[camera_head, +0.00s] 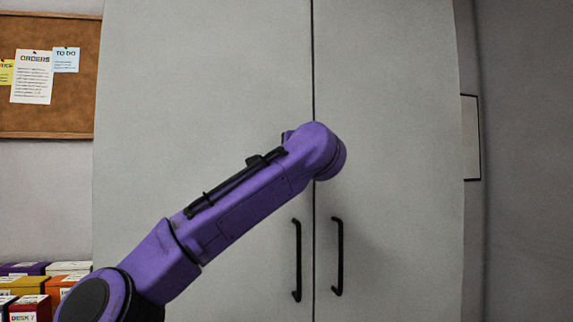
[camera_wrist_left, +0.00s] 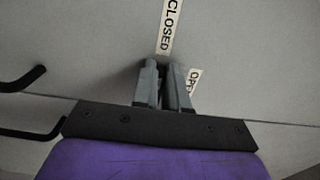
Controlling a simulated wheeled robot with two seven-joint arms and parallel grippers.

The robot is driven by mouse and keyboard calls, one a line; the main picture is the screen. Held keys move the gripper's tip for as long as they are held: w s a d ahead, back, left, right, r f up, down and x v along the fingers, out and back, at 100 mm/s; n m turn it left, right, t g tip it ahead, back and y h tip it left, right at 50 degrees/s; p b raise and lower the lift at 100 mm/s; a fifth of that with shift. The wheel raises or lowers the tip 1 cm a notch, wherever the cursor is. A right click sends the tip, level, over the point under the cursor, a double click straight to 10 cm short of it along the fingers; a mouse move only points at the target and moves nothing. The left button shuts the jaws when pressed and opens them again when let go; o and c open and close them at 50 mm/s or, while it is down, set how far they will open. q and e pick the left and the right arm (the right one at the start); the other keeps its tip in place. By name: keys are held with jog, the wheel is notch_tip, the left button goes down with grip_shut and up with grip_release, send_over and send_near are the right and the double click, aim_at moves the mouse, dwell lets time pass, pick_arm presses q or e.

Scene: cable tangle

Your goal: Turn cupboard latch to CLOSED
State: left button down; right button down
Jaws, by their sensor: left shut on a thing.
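The tall grey cupboard (camera_head: 200,80) has two doors meeting at a vertical seam. My left arm crosses the front of it in the head view, and its wrist hides the latch there. In the left wrist view my left gripper (camera_wrist_left: 164,72) is at the cupboard face, its fingers close together and shut on the latch, which they mostly hide. The CLOSED label (camera_wrist_left: 170,26) lies just beyond the fingertips. The OPEN label (camera_wrist_left: 194,78) is beside the right finger, partly covered by it. The latch's exact angle cannot be told. My right gripper is not in view.
Two black door handles, a left one (camera_head: 297,260) and a right one (camera_head: 338,257), stick out below my wrist on either side of the seam. A corkboard (camera_head: 55,115) hangs at left above several coloured boxes (camera_head: 72,267). The right door front is clear.

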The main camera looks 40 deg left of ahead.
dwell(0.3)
pick_arm(q)
jog(key=c, duration=1.2)
grip_release()
jog(key=shift+o, duration=0.2)
jog(key=b+v, duration=0.2)
jog(key=v, duration=0.8)
jog(key=shift+s+d, duration=0.15)
jog(key=shift+s, duration=0.1)
